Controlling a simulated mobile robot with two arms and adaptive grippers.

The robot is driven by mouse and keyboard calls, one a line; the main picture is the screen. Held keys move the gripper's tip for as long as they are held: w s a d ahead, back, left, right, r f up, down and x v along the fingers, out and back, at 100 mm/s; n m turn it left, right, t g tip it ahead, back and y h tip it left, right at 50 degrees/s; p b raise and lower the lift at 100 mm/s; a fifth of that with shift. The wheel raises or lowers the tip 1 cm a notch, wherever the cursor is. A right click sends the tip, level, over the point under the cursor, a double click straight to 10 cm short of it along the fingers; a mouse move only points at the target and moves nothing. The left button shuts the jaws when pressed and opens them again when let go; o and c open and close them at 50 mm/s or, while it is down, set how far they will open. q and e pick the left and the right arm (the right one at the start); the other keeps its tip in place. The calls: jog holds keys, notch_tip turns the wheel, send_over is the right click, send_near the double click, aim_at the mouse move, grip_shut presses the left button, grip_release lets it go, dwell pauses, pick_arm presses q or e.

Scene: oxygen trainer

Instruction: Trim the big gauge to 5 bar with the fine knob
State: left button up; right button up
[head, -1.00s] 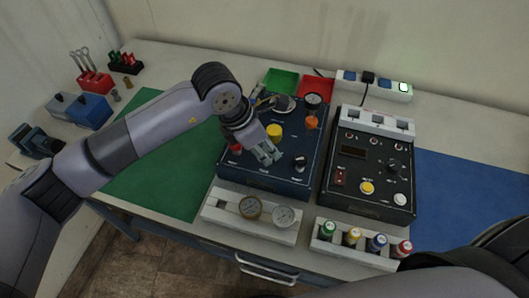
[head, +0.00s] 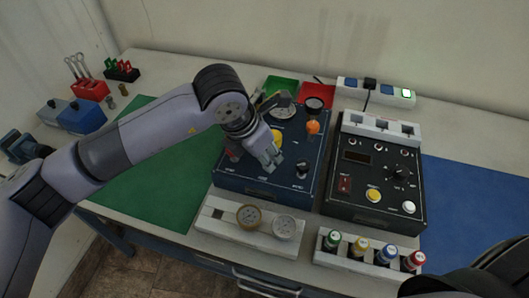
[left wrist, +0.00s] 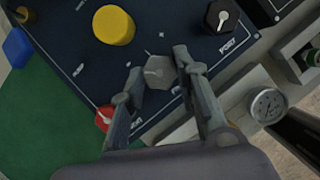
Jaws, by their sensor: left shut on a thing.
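The blue panel (head: 240,183) stands at the middle of the bench. My left gripper (head: 272,163) reaches down onto its front part, beside the yellow knob (head: 277,136). In the left wrist view, the left gripper's fingers (left wrist: 160,75) are on either side of a small grey knob (left wrist: 159,71) with a pale pointer line, and are shut on it. The gripper hides this knob in the head view. The big gauge (head: 284,111) is at the back of the panel, partly behind my arm; its reading is too small to tell. My right gripper is out of view.
A black-topped knob (left wrist: 222,16) and a red part (left wrist: 104,117) are close to the fingers. A white rack (head: 225,221) with loose gauges lies in front. A black control box (head: 342,207) stands to the right. The green mat (head: 165,190) is clear.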

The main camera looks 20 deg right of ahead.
pick_arm(q)
jog(key=o, duration=1.2)
jog(key=shift+c, duration=0.2)
jog(key=v, duration=1.2)
